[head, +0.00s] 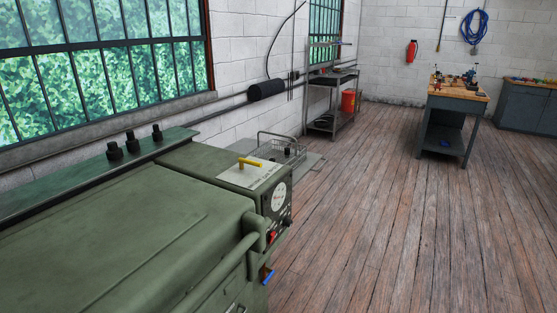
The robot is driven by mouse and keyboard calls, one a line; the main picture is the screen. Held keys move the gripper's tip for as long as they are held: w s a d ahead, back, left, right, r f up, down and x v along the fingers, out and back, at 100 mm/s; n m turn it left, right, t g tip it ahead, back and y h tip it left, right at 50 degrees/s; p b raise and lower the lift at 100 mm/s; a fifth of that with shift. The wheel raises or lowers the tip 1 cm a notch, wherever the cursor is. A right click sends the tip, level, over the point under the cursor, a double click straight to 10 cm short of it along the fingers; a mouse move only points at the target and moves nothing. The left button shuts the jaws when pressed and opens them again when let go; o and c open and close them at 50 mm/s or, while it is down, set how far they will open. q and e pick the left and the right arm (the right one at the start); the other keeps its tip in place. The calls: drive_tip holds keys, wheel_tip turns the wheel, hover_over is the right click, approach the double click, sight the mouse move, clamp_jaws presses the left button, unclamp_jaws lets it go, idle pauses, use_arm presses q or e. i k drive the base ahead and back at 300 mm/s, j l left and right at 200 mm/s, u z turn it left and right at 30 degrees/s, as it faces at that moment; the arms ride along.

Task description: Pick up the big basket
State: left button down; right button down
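A wire basket (279,150) with a raised handle stands just beyond the control box end of a large green machine. Its lower part is partly hidden behind the control box, and something dark shows in or behind it. I cannot tell its full size or what it holds. No other basket is clearly seen. Neither of my grippers is in view.
The green machine (120,235) fills the lower left, with a control box (277,195) and yellow handle (250,163). A metal shelf (335,85) with a red bucket (348,101) stands by the wall. A workbench (443,125) stands back right. The wooden floor between is clear.

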sight(277, 149)
drive_tip(key=i+l+u, duration=0.2)
drive_tip(key=u, duration=0.25)
drive_tip(key=i+l+u, duration=0.15)
drive_tip(key=u, duration=0.3)
drive_tip(key=i+l+u, duration=0.1)
drive_tip(key=l, duration=0.2)
drive_tip(key=i+l+u, duration=0.15)
drive_tip(key=l, duration=0.15)
drive_tip(key=l+u, duration=0.1)
drive_tip(key=l, duration=0.2)
drive_tip(key=i+l, duration=0.1)
drive_tip(key=l, duration=0.35)
drive_tip(key=i+l+u, duration=0.15)
drive_tip(key=l, duration=0.3)
drive_tip(key=i+l, duration=0.1)
drive_tip(key=l, duration=0.35)
drive_tip(key=i+l+u, duration=0.15)
drive_tip(key=l, duration=0.3)
drive_tip(key=i+l, duration=0.1)
drive_tip(key=l, duration=0.5)
drive_tip(key=i+l, duration=0.1)
drive_tip(key=l, duration=1.1)
drive_tip(key=i+l, duration=0.15)
drive_tip(key=l, duration=0.45)
